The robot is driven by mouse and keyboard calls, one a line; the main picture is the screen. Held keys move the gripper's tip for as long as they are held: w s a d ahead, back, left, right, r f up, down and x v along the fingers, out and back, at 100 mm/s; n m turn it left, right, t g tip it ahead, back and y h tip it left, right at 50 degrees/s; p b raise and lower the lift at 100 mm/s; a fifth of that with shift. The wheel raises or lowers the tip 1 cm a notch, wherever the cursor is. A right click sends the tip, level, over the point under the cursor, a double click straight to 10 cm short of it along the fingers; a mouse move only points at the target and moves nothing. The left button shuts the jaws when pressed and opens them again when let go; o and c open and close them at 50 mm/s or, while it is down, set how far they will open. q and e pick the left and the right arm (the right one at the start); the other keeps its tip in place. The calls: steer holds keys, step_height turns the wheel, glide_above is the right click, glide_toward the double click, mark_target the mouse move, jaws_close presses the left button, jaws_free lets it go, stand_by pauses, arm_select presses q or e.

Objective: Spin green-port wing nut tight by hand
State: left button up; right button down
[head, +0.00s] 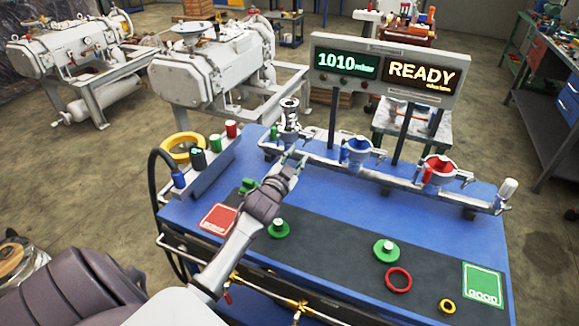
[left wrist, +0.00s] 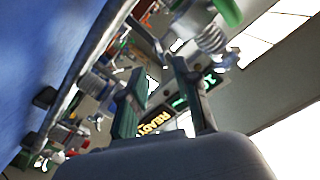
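The leftmost port on the metal manifold rail (head: 325,163) carries an upright metal fitting (head: 289,112), with a small green part (head: 275,132) at its left side. I cannot make out the wing nut's shape or how tight it is. My left gripper (head: 294,158) is just in front of and below this port, its fingers apart and empty. In the left wrist view the open fingers (left wrist: 158,68) point toward the rail and display. A green part (left wrist: 228,11) and ribbed metal piece (left wrist: 211,38) show at the top, apart from the fingers. My right gripper is out of view.
Blue (head: 357,150) and red (head: 437,170) ports stand further right on the rail. The display (head: 385,75) reads 1010 mbar and READY. Green knobbed discs (head: 386,250), a red ring (head: 398,280) and a yellow ring (head: 447,306) lie on the dark mat. A bottle rack (head: 205,172) stands left.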

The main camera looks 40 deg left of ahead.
arm_select(q)
steer(key=v, duration=0.5)
steer(key=shift+w, duration=0.1)
stand_by(0.4)
